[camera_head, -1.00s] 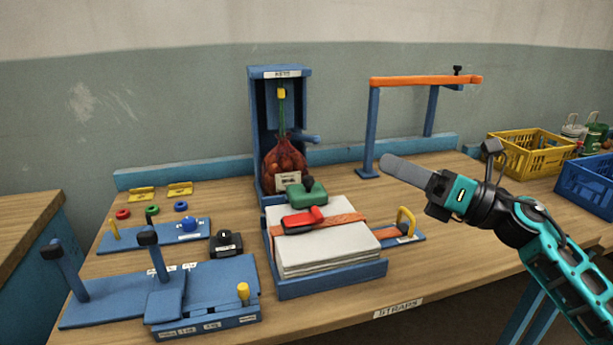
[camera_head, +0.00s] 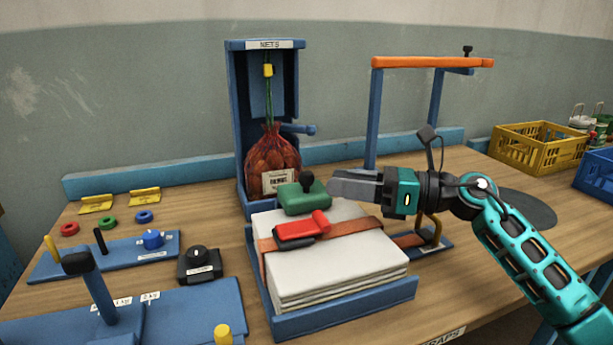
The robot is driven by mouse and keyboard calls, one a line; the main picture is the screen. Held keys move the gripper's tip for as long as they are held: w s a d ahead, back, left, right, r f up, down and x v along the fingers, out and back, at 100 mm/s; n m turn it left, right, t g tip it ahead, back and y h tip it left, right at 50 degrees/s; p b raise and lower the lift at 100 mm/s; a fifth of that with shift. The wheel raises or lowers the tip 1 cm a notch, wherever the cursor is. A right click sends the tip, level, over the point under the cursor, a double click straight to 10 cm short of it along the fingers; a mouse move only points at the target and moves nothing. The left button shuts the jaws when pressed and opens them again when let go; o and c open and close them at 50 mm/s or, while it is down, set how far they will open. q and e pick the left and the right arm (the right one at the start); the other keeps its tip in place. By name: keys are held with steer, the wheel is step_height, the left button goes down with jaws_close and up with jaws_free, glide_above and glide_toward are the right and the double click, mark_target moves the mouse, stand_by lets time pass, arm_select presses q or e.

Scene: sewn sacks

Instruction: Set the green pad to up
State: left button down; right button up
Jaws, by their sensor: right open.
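The green pad (camera_head: 303,198) is a block with a black knob on top. It sits at the back of the strapped white stack (camera_head: 345,262), in front of the nets stand. My right gripper (camera_head: 335,186) comes in from the right, with its grey fingers pointing left just beside the pad's right side. It is open, though its fingers overlap in this view. I cannot tell whether the fingertips touch the pad. My left gripper is out of view.
A red buckle (camera_head: 302,230) on an orange strap lies on the stack in front of the pad. The blue nets stand (camera_head: 236,120) holds a red net sack (camera_head: 272,165) behind it. An orange-topped frame (camera_head: 430,62) stands behind my right arm. Crates (camera_head: 540,148) are far right.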

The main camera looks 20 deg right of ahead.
mark_target(307, 179)
steer(key=x, duration=0.6)
steer(key=shift+w+a, duration=0.25)
steer(key=shift+a, duration=0.05)
jaws_close()
